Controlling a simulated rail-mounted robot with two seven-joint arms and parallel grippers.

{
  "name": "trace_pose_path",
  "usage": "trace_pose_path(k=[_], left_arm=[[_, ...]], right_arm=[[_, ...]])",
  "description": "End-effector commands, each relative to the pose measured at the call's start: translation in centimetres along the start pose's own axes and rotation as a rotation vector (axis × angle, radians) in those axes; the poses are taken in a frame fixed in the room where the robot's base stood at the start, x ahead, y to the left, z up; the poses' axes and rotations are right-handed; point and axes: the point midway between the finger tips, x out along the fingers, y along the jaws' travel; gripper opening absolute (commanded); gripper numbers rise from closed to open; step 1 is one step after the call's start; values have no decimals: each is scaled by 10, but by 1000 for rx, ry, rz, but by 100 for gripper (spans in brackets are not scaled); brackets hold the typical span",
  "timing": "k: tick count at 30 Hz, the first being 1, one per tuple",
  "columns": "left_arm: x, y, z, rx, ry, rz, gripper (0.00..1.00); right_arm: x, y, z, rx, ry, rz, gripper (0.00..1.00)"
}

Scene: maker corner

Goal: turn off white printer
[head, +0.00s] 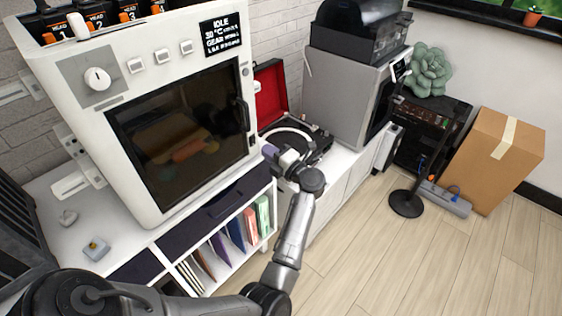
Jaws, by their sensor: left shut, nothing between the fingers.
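The white printer (125,140) stands on a white shelf unit at the left, with a dark glass door closed over a blurred multicoloured object. Its front panel has a round knob (97,79), three square buttons (161,56) and a lit black display (221,35) reading "IDLE" with a temperature line. A small round feature (245,71) sits below the display, near the right edge. My left gripper (269,151) is shut and empty, just right of the printer's lower right front, in front of the turntable. I cannot tell whether it touches anything. My right gripper is not in view.
A grey machine (338,95) with a black top stands behind to the right, past an open red-lined record player (271,95). The wooden floor at right front is clear.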

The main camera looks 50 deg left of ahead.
Motion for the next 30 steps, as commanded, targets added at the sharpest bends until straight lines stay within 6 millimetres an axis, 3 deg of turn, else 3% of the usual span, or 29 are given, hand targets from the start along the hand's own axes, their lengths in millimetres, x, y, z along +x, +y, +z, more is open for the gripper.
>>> trace_pose_path(k=[3,10,25,30], left_arm=[[18,0,0,-1,0,2,0],[37,0,0,-1,0,1,0],[43,1,0,0,-1,0,0],[52,9,0,2,0,-11,0]], right_arm=[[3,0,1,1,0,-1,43],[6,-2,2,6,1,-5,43],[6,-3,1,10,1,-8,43],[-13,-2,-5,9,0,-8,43]])
